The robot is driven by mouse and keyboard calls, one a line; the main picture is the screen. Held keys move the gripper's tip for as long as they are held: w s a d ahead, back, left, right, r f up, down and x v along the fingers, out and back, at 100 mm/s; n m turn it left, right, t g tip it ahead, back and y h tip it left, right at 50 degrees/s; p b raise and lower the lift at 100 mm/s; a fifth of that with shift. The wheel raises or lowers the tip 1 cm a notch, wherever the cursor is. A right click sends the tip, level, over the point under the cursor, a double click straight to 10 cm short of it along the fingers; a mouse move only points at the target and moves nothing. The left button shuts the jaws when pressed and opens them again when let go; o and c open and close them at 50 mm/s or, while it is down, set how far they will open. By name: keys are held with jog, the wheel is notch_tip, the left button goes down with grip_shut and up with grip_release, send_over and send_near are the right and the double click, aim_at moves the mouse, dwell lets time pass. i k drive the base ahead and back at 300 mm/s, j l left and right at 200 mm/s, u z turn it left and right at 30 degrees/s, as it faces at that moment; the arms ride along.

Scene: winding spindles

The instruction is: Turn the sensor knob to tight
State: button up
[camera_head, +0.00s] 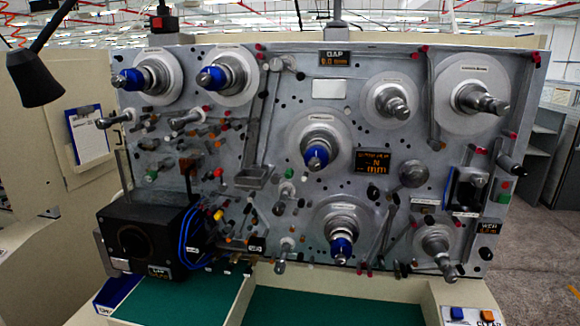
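The grey upright machine panel (330,85) fills most of the head view and carries many spindles, pins and knobs. I cannot tell for sure which part is the sensor knob, as the labels are too small to read. A round grey knob (413,174) sits right of centre, beside a display with orange characters (375,162). A dark framed unit (467,190) with a pale label below it is mounted at the right. No tight marking is legible. My gripper is not in view.
Spindles with blue tips (317,157) and grey spindles (482,100) stick out of the panel. A black box (145,240) with blue cables stands at lower left above a green surface (330,307). A black lamp-like object (35,78) hangs at upper left. Floor shows at right.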

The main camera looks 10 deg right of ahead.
aim_at(477, 180)
jog(key=z, duration=0.35)
jog(key=k+z, duration=0.15)
jog(key=z, duration=0.25)
jog(key=l+z, duration=0.1)
jog(key=z, duration=0.25)
